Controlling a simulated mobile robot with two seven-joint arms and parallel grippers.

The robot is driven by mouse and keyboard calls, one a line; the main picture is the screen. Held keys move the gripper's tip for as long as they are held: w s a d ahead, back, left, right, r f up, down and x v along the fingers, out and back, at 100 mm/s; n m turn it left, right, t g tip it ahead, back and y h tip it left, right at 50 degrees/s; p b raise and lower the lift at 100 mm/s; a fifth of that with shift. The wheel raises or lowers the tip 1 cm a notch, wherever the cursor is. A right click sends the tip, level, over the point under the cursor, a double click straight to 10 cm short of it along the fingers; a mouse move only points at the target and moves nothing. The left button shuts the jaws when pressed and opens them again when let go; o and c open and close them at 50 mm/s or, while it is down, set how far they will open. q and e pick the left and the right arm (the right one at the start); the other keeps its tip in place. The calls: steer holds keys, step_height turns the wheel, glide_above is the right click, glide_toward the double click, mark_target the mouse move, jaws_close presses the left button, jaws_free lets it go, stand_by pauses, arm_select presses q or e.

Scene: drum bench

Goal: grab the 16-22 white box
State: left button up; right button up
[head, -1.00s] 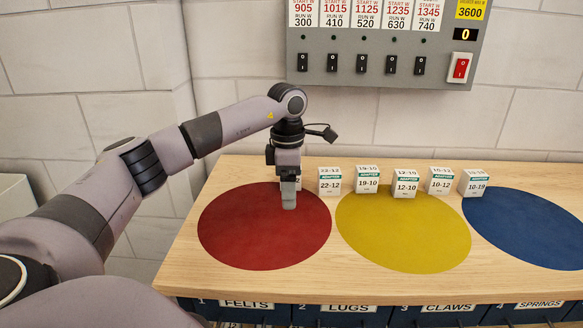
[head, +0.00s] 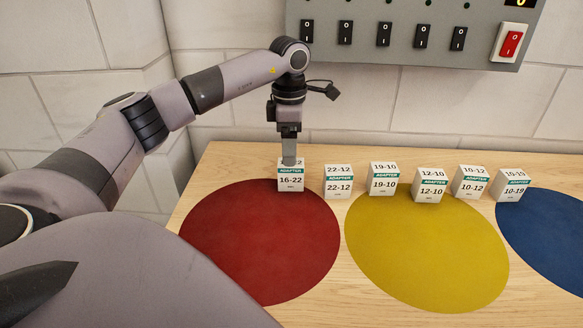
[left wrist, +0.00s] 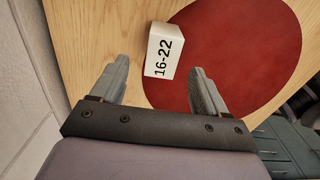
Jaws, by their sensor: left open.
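The white 16-22 box (head: 291,181) stands upright at the back edge of the red disc, with a green ADAPTER band on its front. My left gripper (head: 289,160) points down at the box from above, and its finger overlaps the box's top in the head view. In the left wrist view the box (left wrist: 162,53) shows its 16-22 top face ahead of and between the two spread fingers (left wrist: 160,68). The gripper is open and holds nothing. Contact between fingers and box cannot be made out. My right gripper is not in view.
Boxes 22-12 (head: 338,182), 19-10 (head: 383,180), 12-10 (head: 430,186), 10-12 (head: 470,182) and 10-19 (head: 512,186) stand in a row to the right. Red (head: 262,240), yellow (head: 427,250) and blue (head: 550,235) discs lie in front. A switch panel (head: 400,58) hangs behind.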

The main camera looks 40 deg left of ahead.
mark_target(291, 169)
arm_select(q)
steer(key=f+p, duration=0.1)
steer(key=f, duration=0.6)
steer(key=shift+d, duration=0.2)
steer(key=c, duration=1.1)
